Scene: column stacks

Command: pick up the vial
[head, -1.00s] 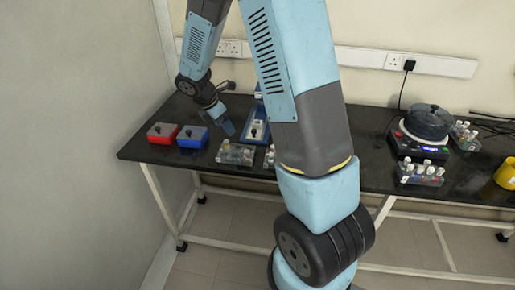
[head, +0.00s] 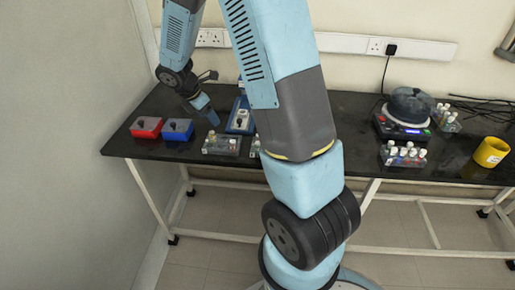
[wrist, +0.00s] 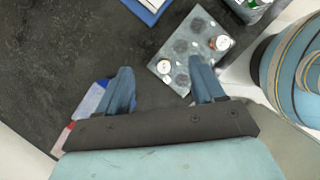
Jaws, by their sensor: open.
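A small grey rack (head: 221,146) stands near the table's front edge at left in the head view. In the wrist view the rack (wrist: 190,48) has several round holes, and two capped vials show in it. One vial with a white cap (wrist: 164,67) is at the near left corner, between my fingers in the picture. Another vial with a white and reddish cap (wrist: 221,43) is at the right. My gripper (wrist: 162,68) is open and empty, pointing down at the rack. In the head view my gripper (head: 212,118) hangs just behind and above the rack. Which vial is meant cannot be told.
A red box (head: 147,127) and a blue box (head: 178,129) stand left of the rack. A blue-framed device (head: 240,116) is behind it. A second rack (head: 255,147) is partly hidden by my arm. Another vial rack (head: 403,155) and a yellow cup (head: 491,151) are at right.

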